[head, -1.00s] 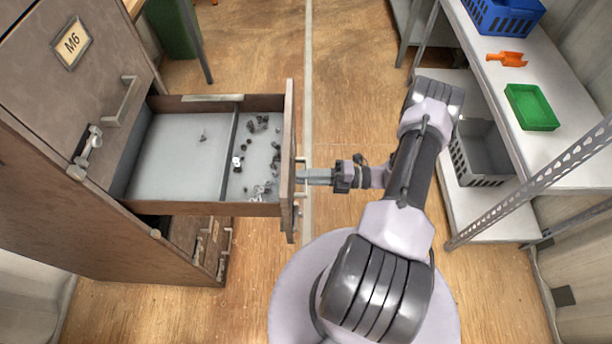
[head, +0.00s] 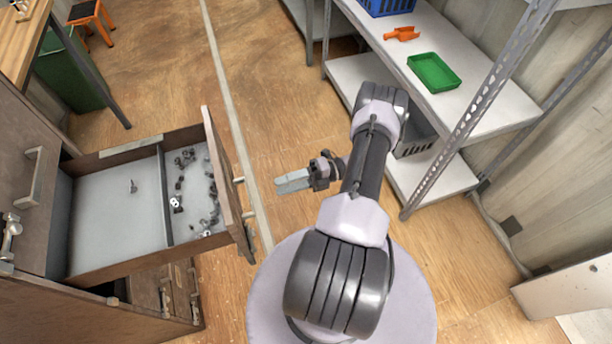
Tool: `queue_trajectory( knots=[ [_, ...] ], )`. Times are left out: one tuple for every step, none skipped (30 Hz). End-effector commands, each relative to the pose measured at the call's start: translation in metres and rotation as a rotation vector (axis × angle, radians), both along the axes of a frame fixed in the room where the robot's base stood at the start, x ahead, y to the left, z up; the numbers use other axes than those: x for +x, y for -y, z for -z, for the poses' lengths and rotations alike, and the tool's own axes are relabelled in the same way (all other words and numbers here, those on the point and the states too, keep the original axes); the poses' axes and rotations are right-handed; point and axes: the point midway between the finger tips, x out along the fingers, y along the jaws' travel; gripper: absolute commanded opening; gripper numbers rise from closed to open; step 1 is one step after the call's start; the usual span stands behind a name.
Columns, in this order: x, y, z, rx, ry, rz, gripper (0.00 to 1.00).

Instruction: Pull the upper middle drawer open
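A drawer (head: 107,249) stands pulled out from the brown cabinet (head: 22,140) at the left. Its grey inside has a divider, with several small dark metal parts (head: 187,158) mostly on the right side and a small one on the left. The drawer's front panel (head: 223,168) faces right, and its handle (head: 249,228) shows only partly. My gripper (head: 281,182) points left, to the right of the front panel, with a clear gap to the handle. Nothing shows in it. Its fingers overlap from above, so their opening cannot be judged.
Other drawer fronts with handles (head: 193,299) sit lower in the cabinet. A shelf (head: 470,110) at the right holds a green tray (head: 434,73), an orange scoop (head: 402,34) and a blue crate (head: 386,5). The wooden floor behind my gripper is clear.

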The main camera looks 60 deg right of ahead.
Motion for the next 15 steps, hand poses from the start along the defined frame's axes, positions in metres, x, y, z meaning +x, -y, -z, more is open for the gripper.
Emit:
queue_trajectory(
  knots=[
    [-0.009, 0.012, 0.0, -0.002, 0.0, 0.004, 0.4],
    [-0.013, 0.019, 0.0, -0.004, 0.001, 0.003, 0.4],
    [-0.02, 0.027, 0.001, -0.003, 0.0, 0.003, 0.4],
    [-0.024, 0.033, 0.001, -0.002, 0.0, 0.003, 0.4],
    [-0.027, 0.037, 0.001, -0.002, 0.0, 0.002, 0.4],
    [-0.031, 0.043, 0.001, -0.001, 0.0, 0.001, 0.4],
    [-0.033, 0.046, 0.001, -0.001, 0.0, 0.001, 0.4],
    [-0.036, 0.049, 0.001, -0.001, 0.0, 0.0, 0.4],
    [-0.038, 0.052, 0.001, -0.001, 0.0, 0.001, 0.4],
    [-0.039, 0.053, 0.001, -0.001, 0.0, 0.001, 0.4],
    [-0.04, 0.054, 0.001, -0.001, -0.001, 0.0, 0.4],
    [-0.04, 0.055, 0.001, -0.001, -0.001, 0.0, 0.4],
    [-0.04, 0.055, 0.0, -0.001, -0.001, -0.001, 0.4],
    [-0.04, 0.055, 0.0, 0.0, 0.0, -0.001, 0.4],
    [-0.04, 0.055, 0.0, 0.0, 0.0, -0.001, 0.4]
  ],
)
